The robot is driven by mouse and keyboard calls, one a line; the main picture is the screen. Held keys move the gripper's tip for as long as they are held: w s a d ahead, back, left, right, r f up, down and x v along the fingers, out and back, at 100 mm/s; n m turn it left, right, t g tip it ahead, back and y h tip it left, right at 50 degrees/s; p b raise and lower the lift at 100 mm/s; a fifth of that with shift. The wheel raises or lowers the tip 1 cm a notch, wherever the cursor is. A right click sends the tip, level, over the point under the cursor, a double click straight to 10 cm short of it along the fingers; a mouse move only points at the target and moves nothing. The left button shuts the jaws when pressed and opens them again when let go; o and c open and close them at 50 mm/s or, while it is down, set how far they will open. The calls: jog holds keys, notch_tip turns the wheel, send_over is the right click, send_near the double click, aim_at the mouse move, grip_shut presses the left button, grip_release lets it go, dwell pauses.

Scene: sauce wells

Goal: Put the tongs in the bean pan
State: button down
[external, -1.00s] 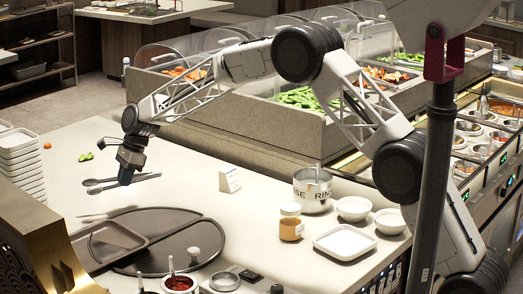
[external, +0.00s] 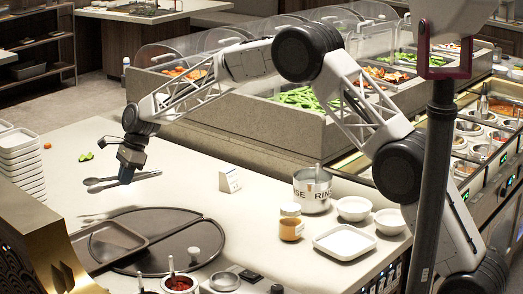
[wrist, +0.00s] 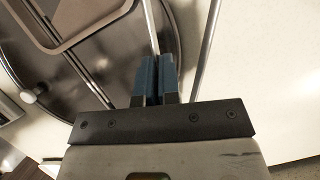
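In the wrist view two thin metal arms of the tongs (wrist: 207,45) show. My blue fingers (wrist: 157,60) are close together, with the left metal arm running in between their tips. The other arm passes to the right of the fingers. Green beans lie in a bean pan (external: 300,97) in the food bar behind; another pan with green food (external: 405,57) is farther back.
A round dark lid (external: 160,262) and a tray (external: 112,243) lie in front of the tongs. A small white card (external: 229,180), a rinse pot (external: 312,189), a jar (external: 290,222) and white bowls stand to the right. The food bar's raised wall (external: 215,125) and clear covers rise behind.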

jog(key=w+d+r+n, duration=0.2)
jog(key=w+d+r, duration=1.7)
jog(key=w+r, duration=0.15)
jog(key=w+d+r+n+g+h, duration=0.1)
jog(key=w+d+r, duration=0.3)
jog(key=d+r, duration=0.5)
jog(key=w+d+r+n, duration=0.1)
jog(key=w+d+r, duration=0.35)
jog(key=d, duration=0.75)
jog(key=w+d+n, duration=0.1)
jog(key=d, duration=0.9)
jog(key=s+d+f+n+h, duration=0.1)
jog(key=s+d+f+n, duration=0.1)
jog(key=d+f, duration=0.5)
jog(key=s+d+f+n+h, duration=0.1)
jog(key=s+d+f, duration=0.3)
jog(key=d, duration=1.2)
jog(key=s+d+f+n+g+h, duration=0.1)
jog(key=s+d+f+n, duration=0.2)
jog(key=d+f, duration=0.6)
jog(key=d+n, duration=0.1)
jog(key=d, duration=0.1)
jog(key=shift+s+d+f, duration=0.2)
jog(key=shift+d+f, duration=0.2)
jog(key=shift+r, duration=0.15)
